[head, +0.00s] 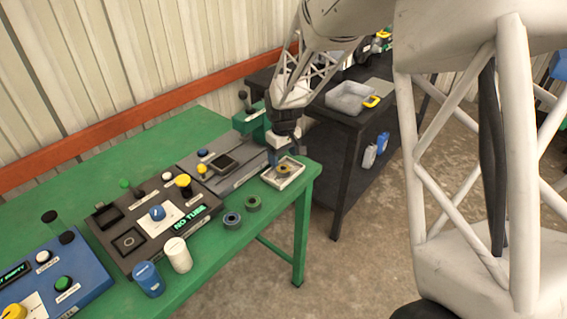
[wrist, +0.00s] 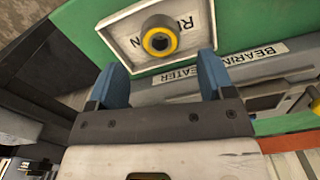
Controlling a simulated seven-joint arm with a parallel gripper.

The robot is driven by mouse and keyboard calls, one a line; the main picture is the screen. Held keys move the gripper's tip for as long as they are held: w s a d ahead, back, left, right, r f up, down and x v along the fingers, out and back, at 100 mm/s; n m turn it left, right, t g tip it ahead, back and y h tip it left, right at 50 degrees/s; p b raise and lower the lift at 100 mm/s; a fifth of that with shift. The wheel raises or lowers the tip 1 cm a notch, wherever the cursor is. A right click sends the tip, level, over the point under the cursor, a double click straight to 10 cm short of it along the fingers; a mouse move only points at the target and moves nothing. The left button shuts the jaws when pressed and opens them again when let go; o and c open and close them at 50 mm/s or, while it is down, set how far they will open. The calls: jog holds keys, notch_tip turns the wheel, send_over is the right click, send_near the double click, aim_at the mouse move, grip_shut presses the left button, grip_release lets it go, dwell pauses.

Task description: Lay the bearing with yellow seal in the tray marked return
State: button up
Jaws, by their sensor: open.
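The bearing with yellow seal (wrist: 160,36) lies flat in a shallow white tray (wrist: 115,37), partly covering the tray's label, of which letters such as "R" and "N" show. In the head view the bearing (head: 285,169) sits in the tray (head: 271,180) at the green table's right end. My gripper (wrist: 161,64) is open, its two blue fingers apart with nothing between them. In the head view my gripper (head: 281,157) is just above the tray and bearing; the bearing is clear of the fingertips in the wrist view.
Two more bearings, one with a blue seal (head: 232,220) and one with an olive-green ring (head: 253,203), lie on the green table (head: 215,258). The grey bearing heater (wrist: 226,75) is beside the tray. Control boxes fill the left. A dark table (head: 343,120) stands behind.

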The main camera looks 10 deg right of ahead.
aim_at(285, 170)
notch_tip(285, 170, up, 7)
jog(key=shift+r, duration=0.2)
dwell(0.6)
jog(key=s+d+r+m, duration=0.1)
jog(key=s+d+r, duration=0.1)
jog(key=s+r, duration=0.3)
jog(key=s+d+r+m+t, duration=0.1)
jog(key=s+d+r, duration=0.1)
jog(key=s, duration=0.5)
jog(key=s+d+r+m, duration=0.1)
jog(key=s+d+r, duration=0.25)
jog(key=s, duration=0.25)
jog(key=s+d+m, duration=0.1)
jog(key=s+m, duration=0.1)
jog(key=s, duration=0.8)
jog(key=s+d+r+m+t, duration=0.1)
jog(key=s+d+m, duration=0.1)
jog(key=s, duration=0.9)
jog(key=shift+d+r+t, duration=0.15)
jog(key=shift+d+t, duration=0.1)
jog(key=shift+t, duration=0.05)
